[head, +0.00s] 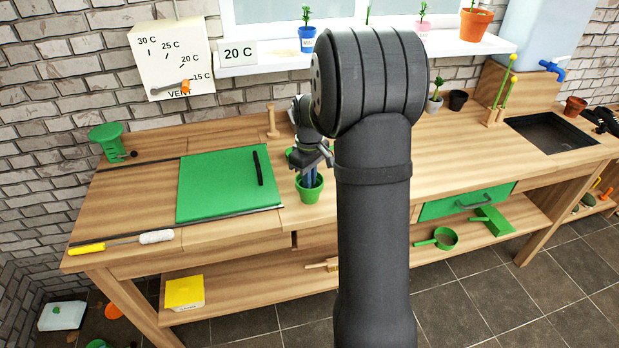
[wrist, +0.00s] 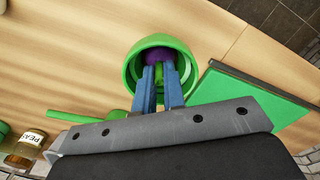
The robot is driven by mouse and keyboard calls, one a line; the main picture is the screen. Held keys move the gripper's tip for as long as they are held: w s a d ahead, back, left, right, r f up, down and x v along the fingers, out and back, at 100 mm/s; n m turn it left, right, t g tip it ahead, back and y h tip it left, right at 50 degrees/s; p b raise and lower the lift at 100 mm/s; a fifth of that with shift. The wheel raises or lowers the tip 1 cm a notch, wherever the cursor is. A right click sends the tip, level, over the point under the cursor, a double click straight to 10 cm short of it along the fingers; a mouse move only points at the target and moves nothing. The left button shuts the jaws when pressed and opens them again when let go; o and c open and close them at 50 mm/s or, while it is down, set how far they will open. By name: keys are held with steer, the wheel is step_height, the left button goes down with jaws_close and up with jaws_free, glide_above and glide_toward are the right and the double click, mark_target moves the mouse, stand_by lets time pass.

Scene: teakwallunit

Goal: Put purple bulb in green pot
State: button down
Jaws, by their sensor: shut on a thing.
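The green pot (head: 309,196) stands on the wooden bench, just right of the green board. In the wrist view I look down into the green pot (wrist: 132,75). The purple bulb (wrist: 158,56) is within its rim, at the tips of my blue fingers. A green part shows between the fingers, below the purple. My gripper (wrist: 161,72) is shut on the bulb, with its fingertips inside the pot's outline. In the head view my gripper (head: 310,178) points down at the pot's mouth, and the bulb is hidden. Whether the bulb touches the soil cannot be seen.
A green board (head: 215,190) with a black stick (head: 258,168) lies left of the pot. A wooden peg (head: 272,121) stands behind. A labelled jar (wrist: 27,146) shows in the wrist view. Bench wood in front of the board is mostly clear.

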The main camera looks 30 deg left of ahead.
steer(key=shift+f, duration=0.15)
steer(key=c, duration=1.8)
jaws_free()
step_height(320, 180, up, 12)
steer(key=shift+r, duration=0.2)
steer(key=shift+f, duration=0.1)
step_height(320, 180, down, 13)
steer(key=shift+r, duration=0.2)
step_height(320, 180, up, 3)
steer(key=shift+r, duration=0.55)
